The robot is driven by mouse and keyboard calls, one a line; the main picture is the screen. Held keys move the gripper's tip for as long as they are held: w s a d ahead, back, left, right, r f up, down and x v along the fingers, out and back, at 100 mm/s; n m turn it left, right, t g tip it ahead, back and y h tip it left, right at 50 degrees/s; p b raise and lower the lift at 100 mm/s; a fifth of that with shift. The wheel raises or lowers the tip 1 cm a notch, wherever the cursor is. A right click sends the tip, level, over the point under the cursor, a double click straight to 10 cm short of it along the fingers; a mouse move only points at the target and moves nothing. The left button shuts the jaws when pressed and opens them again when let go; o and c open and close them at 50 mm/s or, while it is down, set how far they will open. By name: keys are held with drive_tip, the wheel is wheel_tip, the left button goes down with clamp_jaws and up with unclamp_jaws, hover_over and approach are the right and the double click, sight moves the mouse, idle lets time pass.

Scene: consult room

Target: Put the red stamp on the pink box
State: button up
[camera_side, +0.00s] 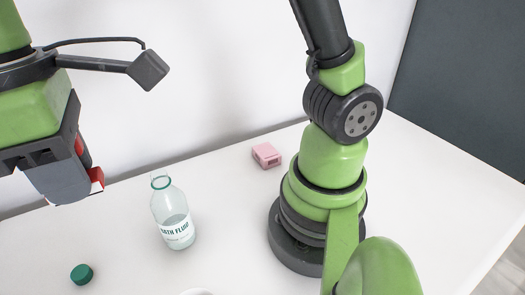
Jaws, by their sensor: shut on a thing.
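My gripper (70,185) is at the left edge, raised above the table. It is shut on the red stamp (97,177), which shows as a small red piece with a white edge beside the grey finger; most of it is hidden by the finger. The pink box (266,155) sits on the table at the back, left of my arm's base. My gripper is well to the left of the pink box and apart from it.
A clear bottle (173,212) with a white label stands on the table between my gripper and my base. A green cap (81,274) lies at the front left. A white rim (196,292) shows at the bottom edge. The white table (225,185) is clear around the pink box.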

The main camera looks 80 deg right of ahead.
drive_tip(key=w+d+m, duration=0.4)
drive_tip(key=d, duration=0.6)
drive_tip(key=m, duration=1.4)
hover_over(266, 151)
wheel_tip(266, 151, down, 16)
drive_tip(key=shift+s+r, duration=0.1)
drive_tip(key=shift+r, duration=0.15)
drive_tip(key=shift+f, duration=2.65)
